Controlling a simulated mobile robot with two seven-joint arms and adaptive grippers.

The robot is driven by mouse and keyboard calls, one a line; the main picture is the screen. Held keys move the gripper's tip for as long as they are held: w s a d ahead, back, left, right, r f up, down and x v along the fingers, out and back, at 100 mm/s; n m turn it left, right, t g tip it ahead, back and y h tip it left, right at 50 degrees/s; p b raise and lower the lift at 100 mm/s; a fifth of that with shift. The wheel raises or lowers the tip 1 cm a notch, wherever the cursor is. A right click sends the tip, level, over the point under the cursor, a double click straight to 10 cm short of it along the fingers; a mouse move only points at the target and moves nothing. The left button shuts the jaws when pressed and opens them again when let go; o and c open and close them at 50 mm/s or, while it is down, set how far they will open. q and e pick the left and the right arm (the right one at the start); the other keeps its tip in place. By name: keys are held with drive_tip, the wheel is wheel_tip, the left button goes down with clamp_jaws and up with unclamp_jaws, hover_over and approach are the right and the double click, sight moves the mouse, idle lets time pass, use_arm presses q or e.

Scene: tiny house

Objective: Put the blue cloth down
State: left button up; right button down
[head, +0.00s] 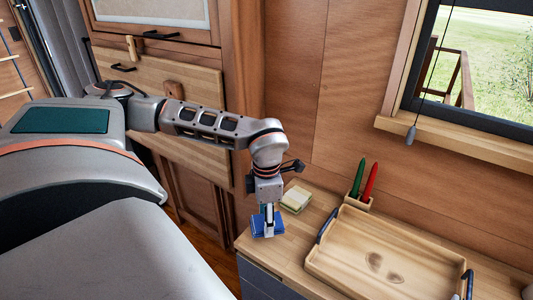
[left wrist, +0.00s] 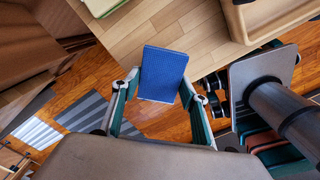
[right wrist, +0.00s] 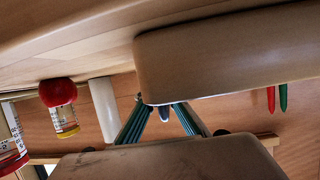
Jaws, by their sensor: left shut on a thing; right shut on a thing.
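The blue cloth (head: 268,229) looks like a flat blue rectangle at the front left corner of the wooden counter (head: 290,235). My left gripper (head: 266,208) points down and is shut on the cloth's edge. In the left wrist view the cloth (left wrist: 163,73) sticks out from between the fingertips, partly over the counter and partly over the floor. I cannot tell whether it touches the counter. My right gripper (right wrist: 163,106) is shut on a small dark bluish thing beside a wooden wall, apparently a handle of the wooden tray (right wrist: 230,55). The right gripper does not show in the head view.
The wooden tray (head: 385,245) with dark handles fills the counter's right part. A pale sponge-like block (head: 296,199) lies behind the cloth. A wooden holder (head: 357,201) carries a green and a red pen. A red-topped jar (right wrist: 60,105) shows in the right wrist view.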

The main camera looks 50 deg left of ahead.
use_arm(q)
drive_tip(key=shift+f, duration=2.1)
drive_tip(key=shift+f, duration=0.1)
drive_tip(key=o, duration=1)
wheel_tip(320, 180, up, 12)
drive_tip(key=shift+r, duration=0.15)
drive_tip(key=shift+o, duration=0.5)
